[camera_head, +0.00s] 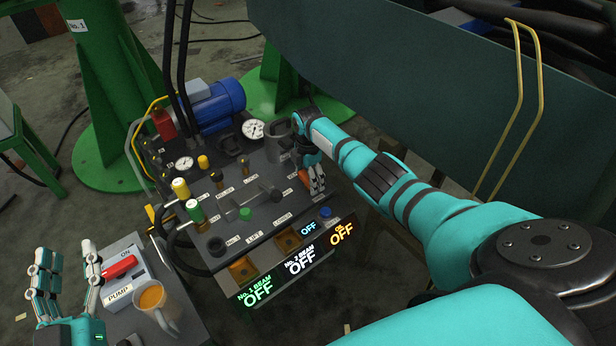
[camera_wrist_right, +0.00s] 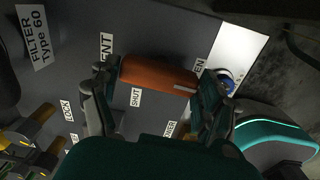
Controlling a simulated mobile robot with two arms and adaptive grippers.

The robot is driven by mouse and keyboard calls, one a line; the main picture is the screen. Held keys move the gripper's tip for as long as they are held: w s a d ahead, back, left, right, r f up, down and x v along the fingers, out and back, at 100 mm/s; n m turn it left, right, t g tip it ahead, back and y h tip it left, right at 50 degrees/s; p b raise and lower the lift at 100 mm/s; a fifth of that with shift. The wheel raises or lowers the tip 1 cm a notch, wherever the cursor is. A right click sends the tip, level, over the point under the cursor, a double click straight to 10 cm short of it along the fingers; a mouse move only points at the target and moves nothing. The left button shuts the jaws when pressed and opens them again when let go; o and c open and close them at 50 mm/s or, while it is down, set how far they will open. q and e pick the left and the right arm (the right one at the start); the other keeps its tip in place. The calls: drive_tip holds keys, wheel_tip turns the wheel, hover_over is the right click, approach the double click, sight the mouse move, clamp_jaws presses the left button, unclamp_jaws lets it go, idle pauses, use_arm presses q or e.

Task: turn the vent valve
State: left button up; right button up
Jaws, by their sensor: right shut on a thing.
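The vent valve has an orange handle (camera_wrist_right: 158,76), seen in the right wrist view beside a partly hidden label ending in "ENT" and a "SHUT" label. My right gripper (camera_wrist_right: 160,82) has a finger at each end of the handle and is shut on it. In the head view the right gripper (camera_head: 316,184) reaches down to the right part of the control panel (camera_head: 262,220), and the handle is mostly hidden there. My left gripper (camera_head: 68,262) is open and empty at the lower left, beside the pump switch box.
The pump switch box (camera_head: 120,292) has a red switch, with an orange-filled cup (camera_head: 157,305) next to it. Knobs, levers and gauges crowd the panel left of my right gripper. A blue motor (camera_head: 217,105) stands behind. Lit signs at the front read OFF.

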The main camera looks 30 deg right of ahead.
drive_tip(key=shift+n, duration=0.6)
drive_tip(key=o, duration=1.1)
wheel_tip(320, 180, up, 12)
drive_tip(key=shift+r, duration=0.1)
idle(0.3)
